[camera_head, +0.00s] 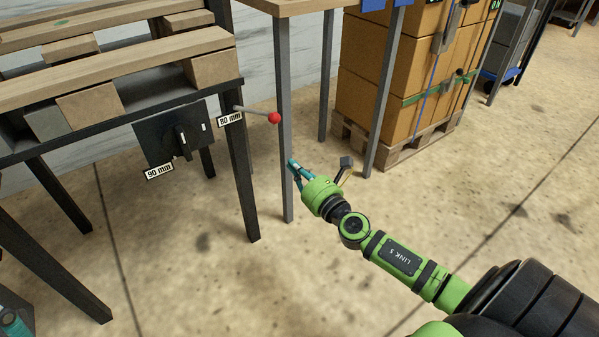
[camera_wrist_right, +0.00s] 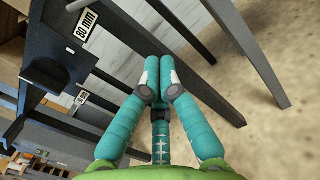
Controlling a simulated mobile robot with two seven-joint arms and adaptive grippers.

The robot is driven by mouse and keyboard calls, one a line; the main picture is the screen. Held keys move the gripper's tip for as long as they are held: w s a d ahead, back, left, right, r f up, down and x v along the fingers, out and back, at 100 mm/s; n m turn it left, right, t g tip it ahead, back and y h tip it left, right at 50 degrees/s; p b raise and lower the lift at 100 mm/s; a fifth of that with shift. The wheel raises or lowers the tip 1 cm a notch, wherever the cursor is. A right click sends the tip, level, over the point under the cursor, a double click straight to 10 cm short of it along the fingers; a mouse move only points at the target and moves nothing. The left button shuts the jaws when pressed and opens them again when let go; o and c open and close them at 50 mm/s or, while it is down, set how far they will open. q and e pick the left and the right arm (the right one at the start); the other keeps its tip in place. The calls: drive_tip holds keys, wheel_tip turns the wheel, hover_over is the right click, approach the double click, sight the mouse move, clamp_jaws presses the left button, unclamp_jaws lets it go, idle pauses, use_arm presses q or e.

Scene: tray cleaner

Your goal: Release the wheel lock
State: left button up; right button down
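A thin grey lever with a red ball end (camera_head: 274,118) sticks out to the right from the dark table frame, beside an "80 mm" label (camera_head: 230,119). A black turning handle (camera_head: 182,140) sits on a dark panel (camera_head: 155,138) with a "90 mm" label. No part is marked as the wheel lock. My right gripper (camera_head: 294,168) is below and right of the red ball, apart from it. In the right wrist view its teal fingers (camera_wrist_right: 160,78) come together with nothing visible between them; the red ball is not seen there. A teal piece, apparently my left gripper (camera_head: 13,322), is at the lower left corner, mostly cut off.
A grey table leg (camera_head: 285,150) stands just behind and left of my right gripper. Wooden pallets (camera_head: 120,72) lie on the dark frame. Stacked cardboard boxes (camera_head: 385,75) stand on a pallet at the back. The concrete floor between is open.

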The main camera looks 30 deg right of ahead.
drive_tip(key=shift+s, duration=0.9)
